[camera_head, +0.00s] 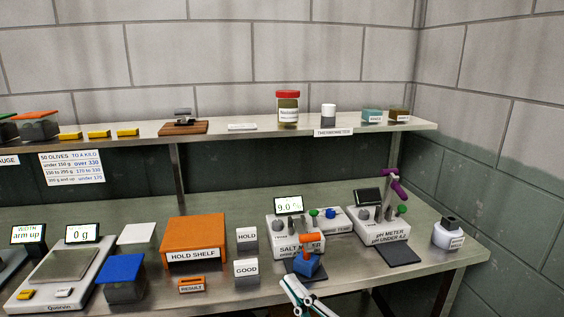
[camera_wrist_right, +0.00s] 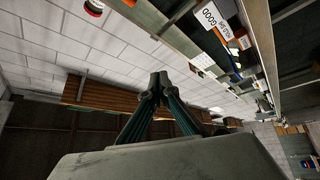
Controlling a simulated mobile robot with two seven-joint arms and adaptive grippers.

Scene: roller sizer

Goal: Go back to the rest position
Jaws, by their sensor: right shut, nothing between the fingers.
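My right gripper (camera_head: 299,293) is at the front edge of the bench in the head view, in front of the salt meter (camera_head: 288,244). In the right wrist view its fingertips (camera_wrist_right: 158,78) are together, with nothing between them. My left gripper is not in view.
The bench (camera_head: 215,296) holds a scale (camera_head: 65,265), a blue-lidded box (camera_head: 121,278), an orange hold shelf (camera_head: 194,238) and a pH meter (camera_head: 379,228). Above is a shelf (camera_head: 225,132) with a red-lidded jar (camera_head: 288,107). Bare bench lies right of the gripper.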

